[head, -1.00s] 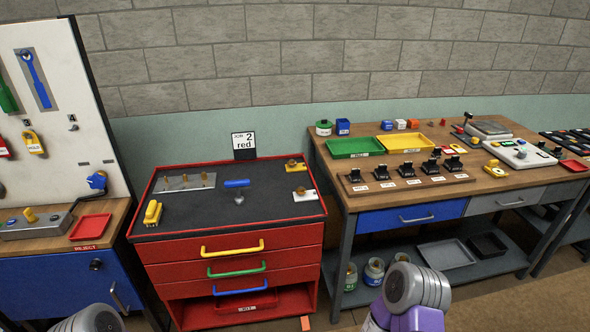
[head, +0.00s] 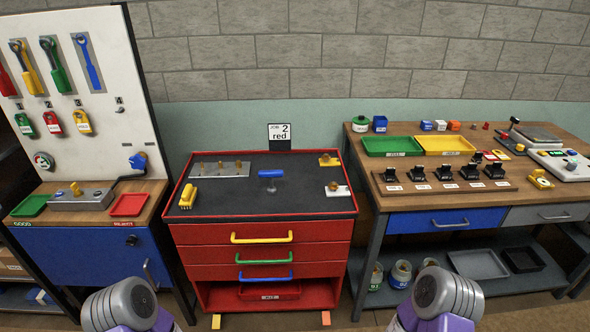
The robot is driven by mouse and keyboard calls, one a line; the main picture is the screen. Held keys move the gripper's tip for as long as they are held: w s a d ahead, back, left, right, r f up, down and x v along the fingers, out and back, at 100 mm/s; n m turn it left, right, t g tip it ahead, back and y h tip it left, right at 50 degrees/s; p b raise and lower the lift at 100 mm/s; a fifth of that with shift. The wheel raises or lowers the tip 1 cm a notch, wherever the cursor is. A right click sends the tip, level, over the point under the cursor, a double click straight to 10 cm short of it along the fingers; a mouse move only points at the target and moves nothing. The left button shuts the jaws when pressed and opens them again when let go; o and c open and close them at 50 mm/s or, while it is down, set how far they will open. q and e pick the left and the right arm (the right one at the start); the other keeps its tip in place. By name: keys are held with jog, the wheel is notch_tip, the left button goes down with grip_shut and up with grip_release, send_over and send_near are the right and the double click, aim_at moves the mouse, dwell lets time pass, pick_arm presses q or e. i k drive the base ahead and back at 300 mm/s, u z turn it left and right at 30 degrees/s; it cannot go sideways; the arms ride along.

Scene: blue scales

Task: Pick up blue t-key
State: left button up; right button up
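The blue t-key (head: 271,174) stands on the dark top of the red drawer cabinet (head: 262,231), a little right of the middle. Its blue crossbar is uppermost, and a short grey part shows below it. Neither of my grippers is in view. Only grey and purple links of my two arms show at the bottom edge, left and right, well apart from the t-key.
A metal plate with brass pegs (head: 219,169), a yellow brush-like piece (head: 188,196) and two small blocks with brass knobs share the cabinet top. A job sign (head: 280,134) stands behind. Workbenches flank the cabinet. The mat around the t-key is clear.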

aim_at(272, 190)
jog(key=z, duration=0.35)
jog(key=i, duration=1.15)
jog(key=z, duration=0.1)
